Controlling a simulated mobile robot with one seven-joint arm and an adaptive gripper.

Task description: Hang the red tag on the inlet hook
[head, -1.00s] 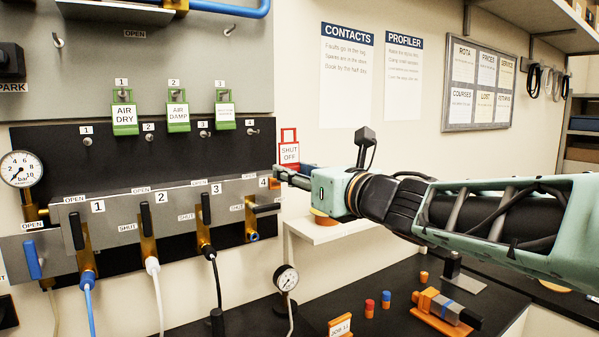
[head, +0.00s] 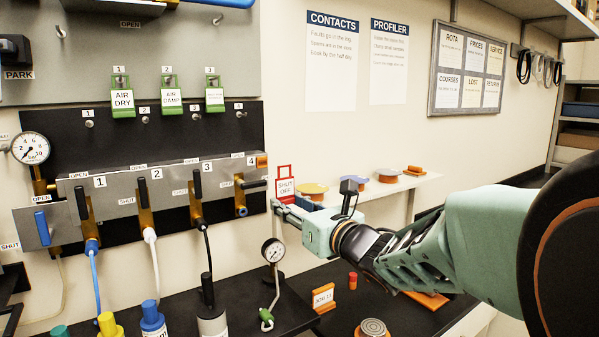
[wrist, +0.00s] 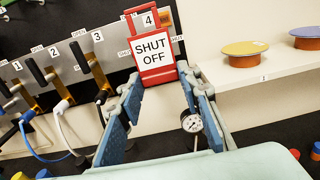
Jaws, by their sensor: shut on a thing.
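The red tag (head: 285,186) has a white SHUT OFF label and an open red loop on top. My gripper (head: 277,207) is shut on its lower part and holds it upright, in the air right of the valve manifold. In the wrist view the tag (wrist: 155,50) stands between my fingertips (wrist: 158,82), its loop in front of the number 4 plate. Two bare hooks show on the upper grey panel, one at left (head: 61,32) and one at right (head: 218,19). I cannot tell which is the inlet hook. The tag is apart from both.
The manifold (head: 130,185) has several black lever handles. A white shelf (head: 400,190) with coloured discs is behind my gripper. A gauge (head: 273,251) stands below it.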

